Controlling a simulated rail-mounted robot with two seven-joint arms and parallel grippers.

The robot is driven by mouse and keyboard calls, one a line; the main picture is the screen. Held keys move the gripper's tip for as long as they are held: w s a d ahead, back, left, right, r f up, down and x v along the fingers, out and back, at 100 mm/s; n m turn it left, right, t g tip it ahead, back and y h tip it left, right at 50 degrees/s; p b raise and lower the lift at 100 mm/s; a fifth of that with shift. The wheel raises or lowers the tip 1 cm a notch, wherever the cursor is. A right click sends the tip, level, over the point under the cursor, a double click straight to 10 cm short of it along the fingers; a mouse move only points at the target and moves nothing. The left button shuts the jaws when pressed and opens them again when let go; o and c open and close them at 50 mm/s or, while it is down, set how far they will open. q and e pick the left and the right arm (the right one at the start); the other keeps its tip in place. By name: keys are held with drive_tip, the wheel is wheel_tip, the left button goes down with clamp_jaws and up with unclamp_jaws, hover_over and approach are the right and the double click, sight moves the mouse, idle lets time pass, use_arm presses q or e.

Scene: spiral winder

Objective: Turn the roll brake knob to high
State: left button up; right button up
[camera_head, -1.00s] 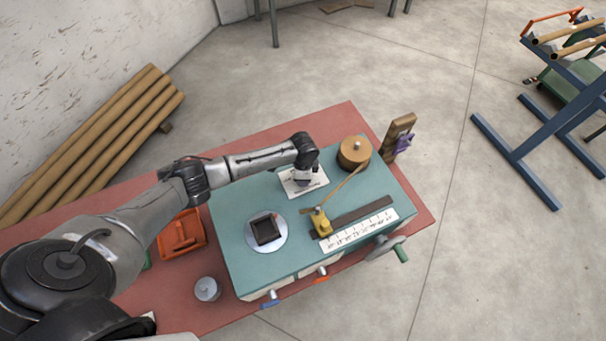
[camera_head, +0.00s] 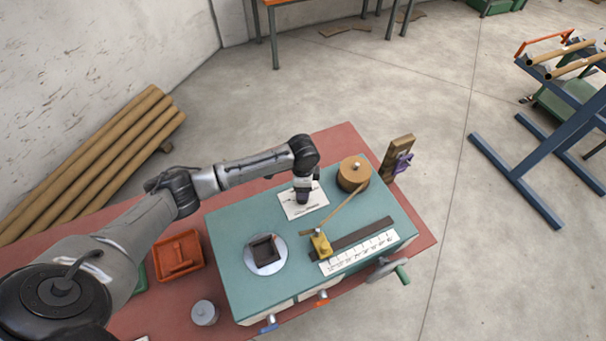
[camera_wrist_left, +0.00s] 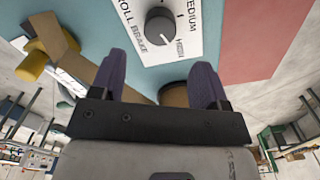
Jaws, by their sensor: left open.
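The roll brake knob (camera_wrist_left: 158,27) is a round dark grey dial on a white label plate (camera_wrist_left: 190,40) printed with ROLL BRAKE and MEDIUM, with another word, apparently HIGH, at its lower right. A small pale mark shows on the knob's lower right edge, but I cannot tell its exact setting. In the head view the label plate (camera_head: 290,209) lies on the teal machine top, and my left gripper hides the knob. My left gripper (camera_wrist_left: 160,82) is open, its two purple fingers apart with nothing held. In the head view the left gripper (camera_head: 303,197) points down over the plate.
A brown spool (camera_head: 353,175) stands right of the plate, with a strip running to a yellow guide (camera_head: 320,243). A dark square piece sits on a round disc (camera_head: 280,263). An orange tray (camera_head: 180,257) and a grey lidded pot (camera_head: 204,313) stand on the red table.

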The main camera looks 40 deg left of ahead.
use_arm(q)
drive_tip(key=shift+r, duration=2.95)
drive_tip(key=w+d+r+n+t+y, duration=0.2)
drive_tip(key=w+r+t, duration=0.3)
drive_tip(key=r, duration=0.6)
drive_tip(key=s+d+r+n+t+h+p, duration=0.1)
drive_tip(key=s+d+r+n+t+p, duration=0.1)
drive_tip(key=s+d+r+t, duration=0.4)
drive_tip(key=s+d+f+n+g+p, duration=0.1)
drive_tip(key=s+f, duration=0.5)
drive_tip(key=s, duration=0.8)
drive_tip(key=s+d+f+n+g+h+p, duration=0.1)
drive_tip(key=s+f+n+g+p, duration=0.2)
drive_tip(key=s, duration=1.1)
wheel_tip(320, 180, down, 3)
drive_tip(key=g+p, duration=0.2)
drive_tip(key=g, duration=0.1)
drive_tip(key=shift+s+d, duration=0.2)
drive_tip(key=shift+s, duration=0.2)
